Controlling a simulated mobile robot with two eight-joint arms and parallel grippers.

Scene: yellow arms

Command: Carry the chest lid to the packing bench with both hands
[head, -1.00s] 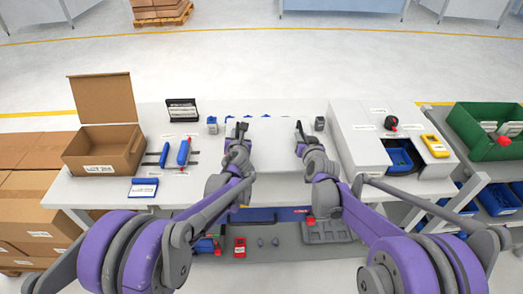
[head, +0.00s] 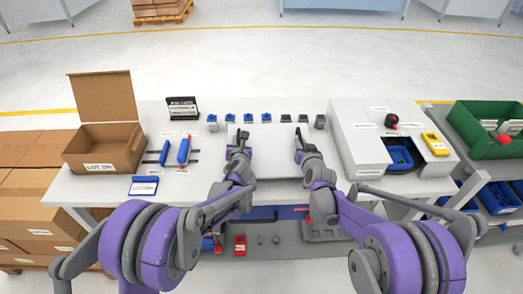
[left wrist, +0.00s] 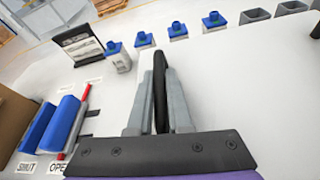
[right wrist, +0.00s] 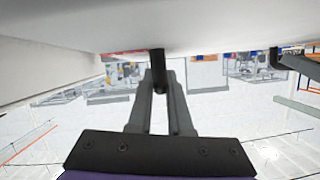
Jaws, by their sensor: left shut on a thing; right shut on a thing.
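The chest lid (head: 271,150) is a plain white panel, held between my two grippers over the white bench (head: 200,190). My left gripper (head: 241,138) is shut on a dark handle at the lid's left side; this handle (left wrist: 160,85) stands between the fingers in the left wrist view. My right gripper (head: 299,140) is shut on the lid's right handle, which shows dark in the right wrist view (right wrist: 158,65). A pale surface fills the top of that view. White lid on white bench makes the gap beneath hard to judge.
A row of small blue and grey blocks (head: 264,118) stands behind the lid. An open cardboard box (head: 100,150) and blue tools (head: 184,150) are at the left. A white housing (head: 365,140) stands close at the right, with a green bin (head: 480,145) beyond.

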